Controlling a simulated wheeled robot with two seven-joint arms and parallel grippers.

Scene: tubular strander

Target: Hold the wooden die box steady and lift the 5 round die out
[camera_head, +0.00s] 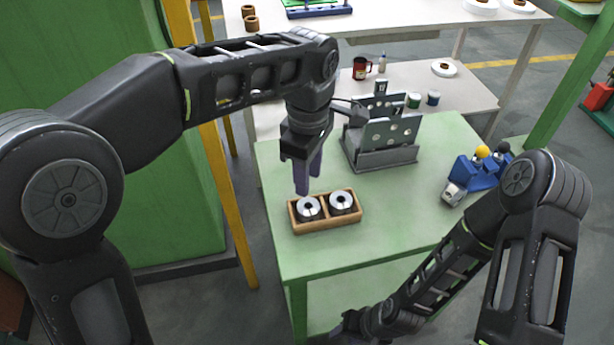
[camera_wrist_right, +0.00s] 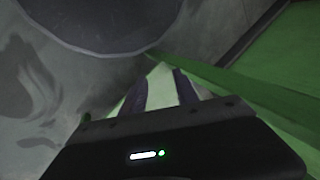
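The wooden die box (camera_head: 326,225) sits near the left edge of the green table. It holds two round metal dies side by side, the left die (camera_head: 308,208) and the right die (camera_head: 341,202). Their markings are too small to read. My left gripper (camera_head: 309,185) points down above and just behind the box, apart from it. Its two purple fingers are spread and nothing is between them. My right gripper (camera_wrist_right: 163,88) is low in front of the table, away from the box. Its fingers are apart and empty in the right wrist view.
A grey metal stand with holed plates (camera_head: 383,158) is behind the box. A blue fixture (camera_head: 478,171) with yellow and black knobs is at the right of the green table (camera_head: 400,215). A red mug (camera_head: 361,68) and small cans stand behind. The table's middle is clear.

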